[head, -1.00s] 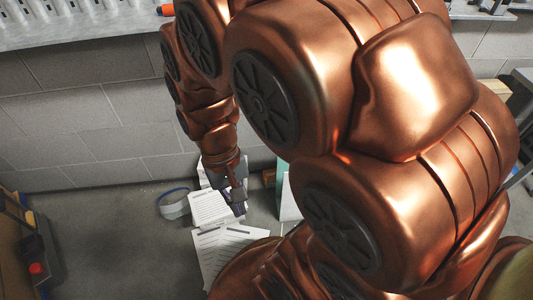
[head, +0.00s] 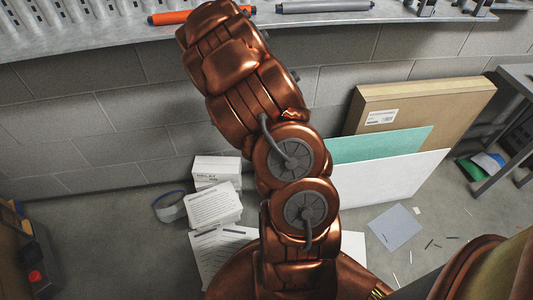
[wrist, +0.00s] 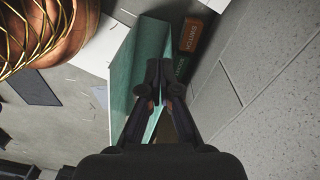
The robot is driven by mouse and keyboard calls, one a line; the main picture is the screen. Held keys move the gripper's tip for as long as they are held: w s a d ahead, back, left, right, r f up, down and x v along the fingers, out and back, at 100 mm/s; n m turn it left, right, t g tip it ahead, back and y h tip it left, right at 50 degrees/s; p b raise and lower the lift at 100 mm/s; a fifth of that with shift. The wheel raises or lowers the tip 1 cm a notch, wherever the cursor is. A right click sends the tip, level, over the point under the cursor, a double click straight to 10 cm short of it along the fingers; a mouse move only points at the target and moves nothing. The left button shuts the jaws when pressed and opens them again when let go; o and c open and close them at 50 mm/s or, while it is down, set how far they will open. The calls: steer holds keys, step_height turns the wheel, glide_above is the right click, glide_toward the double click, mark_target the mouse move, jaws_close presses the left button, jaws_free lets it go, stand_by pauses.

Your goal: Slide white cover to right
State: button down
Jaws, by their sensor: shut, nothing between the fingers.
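The white cover (head: 390,185) is a flat white panel leaning in front of a teal panel (head: 380,145) and a large brown cardboard box (head: 418,103). My arm hides its left end in the head view. My gripper is out of sight behind the arm there. In the wrist view my gripper (wrist: 166,68) is shut and empty, with its fingertips close beside the teal panel (wrist: 148,58). I cannot tell whether they touch a panel.
Papers and a small white box (head: 215,170) lie on the floor left of my arm. A brown box (wrist: 190,38) is near my fingertips. A block wall stands behind.

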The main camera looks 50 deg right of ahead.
steer(key=d+f+m+b, duration=0.1)
steer(key=d+f, duration=0.3)
steer(key=f, duration=0.3)
steer(key=d+f+m+b, duration=0.2)
steer(key=d+f, duration=0.2)
steer(key=f, duration=0.4)
steer(key=shift+s+t+b, duration=0.3)
steer(key=shift+s, duration=0.15)
